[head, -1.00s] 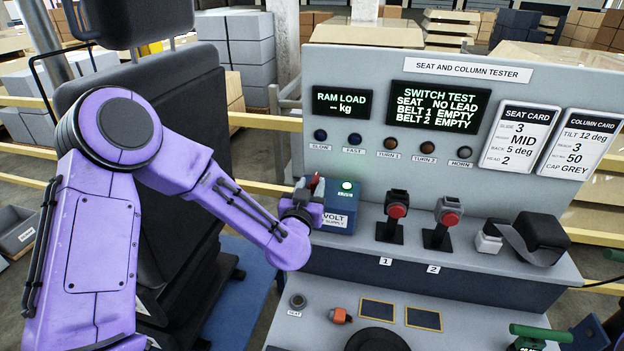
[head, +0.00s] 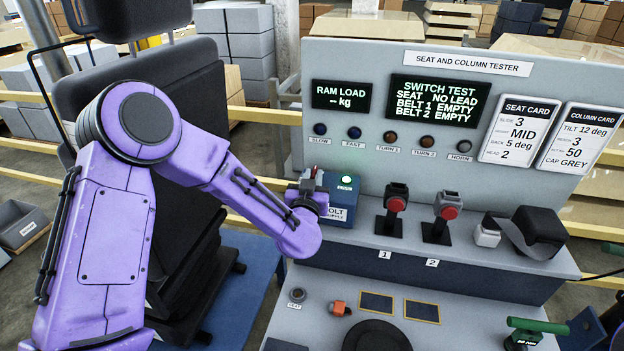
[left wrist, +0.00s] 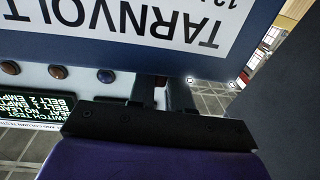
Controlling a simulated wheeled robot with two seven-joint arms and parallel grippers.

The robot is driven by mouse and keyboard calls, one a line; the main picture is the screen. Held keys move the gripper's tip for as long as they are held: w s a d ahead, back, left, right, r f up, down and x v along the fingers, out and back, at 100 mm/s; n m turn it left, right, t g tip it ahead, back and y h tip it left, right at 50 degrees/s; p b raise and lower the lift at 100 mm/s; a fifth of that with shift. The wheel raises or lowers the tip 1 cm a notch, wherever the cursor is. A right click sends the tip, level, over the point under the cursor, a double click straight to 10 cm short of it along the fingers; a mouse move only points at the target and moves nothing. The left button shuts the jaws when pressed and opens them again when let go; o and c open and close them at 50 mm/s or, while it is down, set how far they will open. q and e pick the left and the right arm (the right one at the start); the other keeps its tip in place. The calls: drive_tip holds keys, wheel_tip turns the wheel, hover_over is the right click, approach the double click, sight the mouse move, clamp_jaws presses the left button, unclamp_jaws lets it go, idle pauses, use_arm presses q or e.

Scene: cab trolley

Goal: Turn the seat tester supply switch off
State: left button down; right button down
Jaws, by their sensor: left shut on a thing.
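In the left wrist view the box's label (left wrist: 150,22) appears upside down, close above the fingers. My left gripper (head: 312,184) is at the box's left side, shut on the supply switch. The fingers (left wrist: 160,92) show against the box. My right gripper is not in view.
The tester panel (head: 424,166) rises behind the box. Two red-buttoned buckle stands (head: 396,207) (head: 446,213) are to its right, then a black belt piece (head: 538,230). A black seat (head: 150,100) stands behind my left arm.

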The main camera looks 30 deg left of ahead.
use_arm(q)
drive_tip(key=n+g+y, duration=0.2)
drive_tip(key=y, duration=0.1)
drive_tip(key=d+n+y, duration=0.1)
drive_tip(key=y, duration=0.1)
drive_tip(key=shift+w+n+g, duration=0.25)
drive_tip(key=shift+n+g, duration=0.15)
drive_tip(key=shift+w+d+n+g+y, duration=0.1)
drive_tip(key=shift+w+n+g+y, duration=0.05)
drive_tip(key=shift+n+g+y, duration=0.95)
drive_tip(key=shift+w+d+n+g+y, duration=0.1)
drive_tip(key=shift+w+n+g+y, duration=0.05)
drive_tip(key=shift+n+g+y, duration=0.9)
drive_tip(key=shift+g+y, duration=0.25)
drive_tip(key=shift+g, duration=0.2)
drive_tip(key=c, duration=1.1)
unclamp_jaws()
drive_tip(key=shift+c, duration=0.2)
drive_tip(key=b+v, duration=0.4)
drive_tip(key=v, duration=0.6)
drive_tip(key=shift+d, duration=0.15)
drive_tip(key=shift+s, duration=0.1)
